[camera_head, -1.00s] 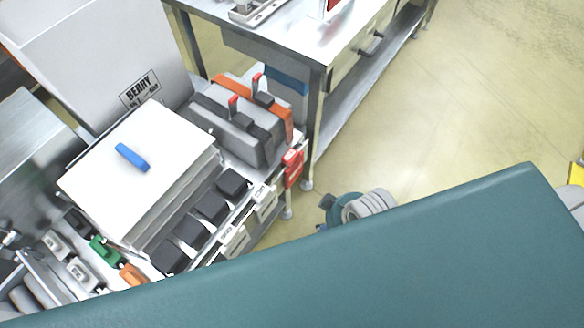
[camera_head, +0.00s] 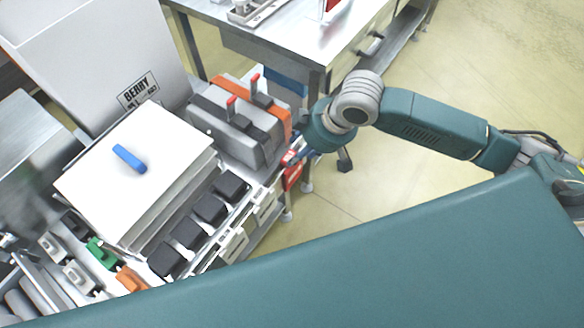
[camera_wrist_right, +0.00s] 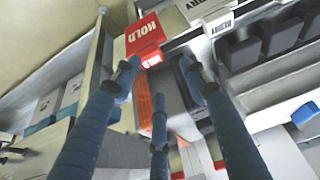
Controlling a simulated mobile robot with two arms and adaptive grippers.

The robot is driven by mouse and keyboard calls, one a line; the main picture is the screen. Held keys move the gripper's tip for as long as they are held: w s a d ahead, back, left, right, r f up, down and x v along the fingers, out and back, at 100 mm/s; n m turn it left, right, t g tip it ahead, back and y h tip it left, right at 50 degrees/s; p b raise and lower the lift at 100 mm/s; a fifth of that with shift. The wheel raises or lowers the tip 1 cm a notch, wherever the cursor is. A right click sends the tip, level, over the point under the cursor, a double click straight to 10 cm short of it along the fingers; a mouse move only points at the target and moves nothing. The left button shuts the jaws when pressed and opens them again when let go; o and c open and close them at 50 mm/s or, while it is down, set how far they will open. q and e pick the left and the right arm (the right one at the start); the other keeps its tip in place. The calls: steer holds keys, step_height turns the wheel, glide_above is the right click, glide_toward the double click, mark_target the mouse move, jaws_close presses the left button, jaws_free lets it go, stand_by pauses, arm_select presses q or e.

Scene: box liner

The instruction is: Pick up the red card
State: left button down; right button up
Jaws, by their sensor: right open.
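Whether a finger touches the card, I cannot tell. My left gripper is not in view.
White cards (camera_head: 266,205) hang along the same edge, left of the red card. Black blocks (camera_head: 211,208) stand behind them. A grey and orange case (camera_head: 236,128) is close behind the gripper. A steel table (camera_head: 300,45) stands at the back. The floor on the right is clear.

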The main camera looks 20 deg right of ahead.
mark_target(290, 157)
steer(key=x, duration=0.3)
steer(key=w+d+x, duration=0.1)
steer(key=x, duration=0.6)
steer(key=shift+w+d, duration=0.2)
steer(key=shift+d, duration=0.05)
steer(key=shift+c, duration=0.2)
steer(key=c, duration=0.8)
